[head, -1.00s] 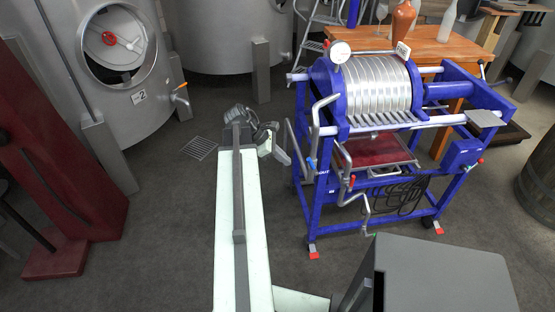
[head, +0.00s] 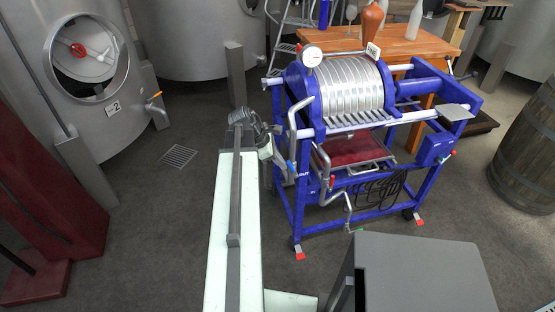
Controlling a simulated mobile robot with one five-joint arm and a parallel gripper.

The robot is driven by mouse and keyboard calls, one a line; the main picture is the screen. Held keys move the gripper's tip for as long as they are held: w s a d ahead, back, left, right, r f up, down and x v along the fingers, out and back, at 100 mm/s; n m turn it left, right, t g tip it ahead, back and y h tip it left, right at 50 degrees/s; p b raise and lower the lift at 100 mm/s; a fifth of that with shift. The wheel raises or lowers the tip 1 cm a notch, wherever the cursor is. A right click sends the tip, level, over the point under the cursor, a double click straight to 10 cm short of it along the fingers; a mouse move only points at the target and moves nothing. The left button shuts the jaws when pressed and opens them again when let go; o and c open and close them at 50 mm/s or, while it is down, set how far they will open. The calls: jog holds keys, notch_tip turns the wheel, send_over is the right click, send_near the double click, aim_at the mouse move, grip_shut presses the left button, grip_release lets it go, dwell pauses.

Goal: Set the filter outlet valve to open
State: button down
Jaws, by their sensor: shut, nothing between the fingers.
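The filter (head: 345,90) is a blue-framed press with a pack of pale plates, right of centre in the head view. Pipes run down its left end. A small blue valve handle (head: 291,167) sits on the left pipe, and a small red handle (head: 331,182) on the pipe to its right. I cannot tell which belongs to the outlet, or how either valve is set. My gripper (head: 275,153) is shut and empty, at the end of my pale arm. In the picture it is just left of the blue handle; contact cannot be made out.
A wooden table (head: 425,42) with bottles stands behind the filter. Steel tanks (head: 185,40) stand at the back and left, one marked 2 (head: 112,107). A dark red post (head: 50,190) is at far left, a barrel (head: 530,150) at right. Floor around the drain grate (head: 180,156) is clear.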

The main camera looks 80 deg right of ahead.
jog(key=shift+s+d+r+t+y+p, duration=0.2)
jog(key=shift+s+d+r+t+p, duration=0.05)
jog(key=shift+s+r+t+p, duration=0.25)
jog(key=shift+s+d+r+t+y+p, duration=0.25)
jog(key=shift+s+r+t+p, duration=0.2)
jog(key=shift+p, duration=0.15)
jog(key=shift+s+d+f, duration=0.15)
jog(key=shift+s, duration=0.25)
jog(key=shift+w, duration=0.1)
jog(key=shift+w, duration=0.35)
jog(key=p, duration=1)
send_near(288, 161)
jog(key=w+r, duration=0.1)
jog(key=w, duration=0.2)
jog(key=shift+s+d+f, duration=0.1)
jog(key=shift+d, duration=0.15)
